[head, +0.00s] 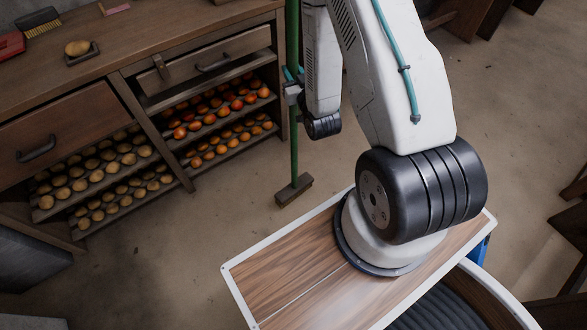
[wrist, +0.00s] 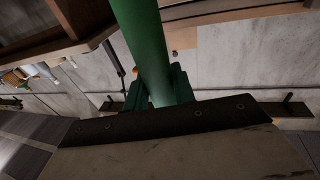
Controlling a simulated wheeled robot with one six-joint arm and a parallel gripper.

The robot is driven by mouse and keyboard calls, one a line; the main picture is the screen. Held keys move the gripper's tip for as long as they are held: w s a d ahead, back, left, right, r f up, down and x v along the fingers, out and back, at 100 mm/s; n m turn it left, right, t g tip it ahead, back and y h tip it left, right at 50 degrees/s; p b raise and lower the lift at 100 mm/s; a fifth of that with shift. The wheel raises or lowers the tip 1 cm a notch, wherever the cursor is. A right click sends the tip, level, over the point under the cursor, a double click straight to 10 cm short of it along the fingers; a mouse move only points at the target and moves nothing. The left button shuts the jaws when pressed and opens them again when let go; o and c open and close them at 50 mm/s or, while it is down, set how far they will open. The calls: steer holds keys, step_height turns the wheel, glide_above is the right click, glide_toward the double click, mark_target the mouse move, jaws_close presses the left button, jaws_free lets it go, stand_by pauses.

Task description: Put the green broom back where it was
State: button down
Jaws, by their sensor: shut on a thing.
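The green broom (head: 294,140) stands about upright in the head view, right of the wooden cabinet. Its brown head (head: 294,190) is low, at or just above the floor; I cannot tell whether it touches. My gripper (head: 292,92) is shut on the handle partway up, mostly hidden beside my arm. In the wrist view the thick green handle (wrist: 143,45) runs up from between the fingers (wrist: 160,95), slightly tilted in the picture. The broom's top end is out of view.
The wooden cabinet (head: 120,75) with fruit and potato shelves stands close left of the broom. A brush (head: 40,22) and a potato on a scale pan (head: 82,52) are on top. The wrist view shows a pale wall with dark hooks (wrist: 287,106).

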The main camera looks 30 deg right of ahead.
steer(key=s+d+r+m+h, duration=0.1)
steer(key=s+d+h, duration=0.1)
steer(key=d, duration=0.4)
steer(key=w+d+f, duration=0.1)
steer(key=w+f, duration=0.1)
steer(key=w, duration=0.6)
steer(key=w+d+f, duration=0.2)
steer(key=w, duration=0.6)
steer(key=shift+d+f, duration=0.15)
steer(key=shift+f, duration=0.3)
steer(key=c, duration=1.2)
jaws_free()
steer(key=shift+f, duration=0.1)
steer(key=shift+o, duration=0.2)
